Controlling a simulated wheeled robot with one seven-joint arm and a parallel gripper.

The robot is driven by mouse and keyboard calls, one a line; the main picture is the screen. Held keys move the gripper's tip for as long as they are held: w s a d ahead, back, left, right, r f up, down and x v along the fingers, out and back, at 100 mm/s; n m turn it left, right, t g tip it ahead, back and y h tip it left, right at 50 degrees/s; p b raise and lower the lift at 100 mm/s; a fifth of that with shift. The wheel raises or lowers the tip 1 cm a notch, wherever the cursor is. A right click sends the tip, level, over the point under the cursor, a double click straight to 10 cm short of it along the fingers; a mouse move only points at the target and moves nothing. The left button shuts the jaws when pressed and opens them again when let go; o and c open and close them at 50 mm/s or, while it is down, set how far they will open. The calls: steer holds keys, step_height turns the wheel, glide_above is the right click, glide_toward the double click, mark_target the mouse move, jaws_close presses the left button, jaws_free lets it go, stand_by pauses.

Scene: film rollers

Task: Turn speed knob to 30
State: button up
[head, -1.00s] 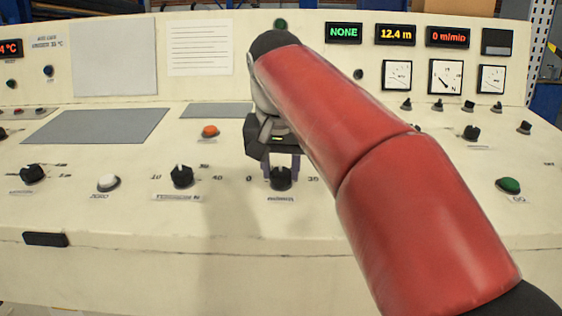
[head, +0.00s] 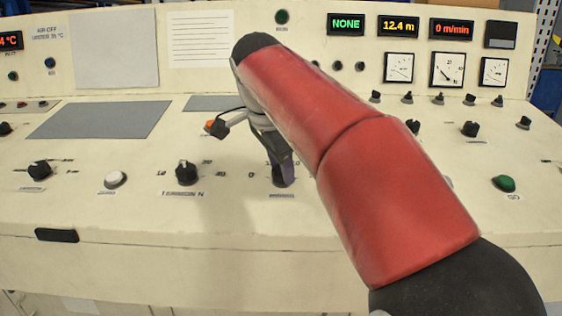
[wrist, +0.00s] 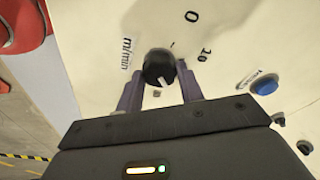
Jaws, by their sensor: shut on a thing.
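The black speed knob (wrist: 157,66) stands on the sloped panel, with the "m/min" label beside it and the marks 0 and what looks like 10 around it in the wrist view. A white line shows on its face. My gripper (wrist: 159,82) has its two purple fingers on either side of the knob and is shut on it. In the head view my gripper (head: 281,172) is side-on over the knob (head: 283,181), which is mostly hidden. The red speed display (head: 452,29) reads 0 m/min.
A black tension knob (head: 186,173) and a white button (head: 116,179) lie left of my gripper. A green button (head: 504,183) is at the right. My red arm covers the panel right of the knob.

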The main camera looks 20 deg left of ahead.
steer(key=m, duration=0.5)
steer(key=shift+w+m+g, duration=0.1)
steer(key=shift+m+g, duration=0.2)
steer(key=shift+g, duration=0.1)
stand_by(0.3)
steer(key=o, duration=1)
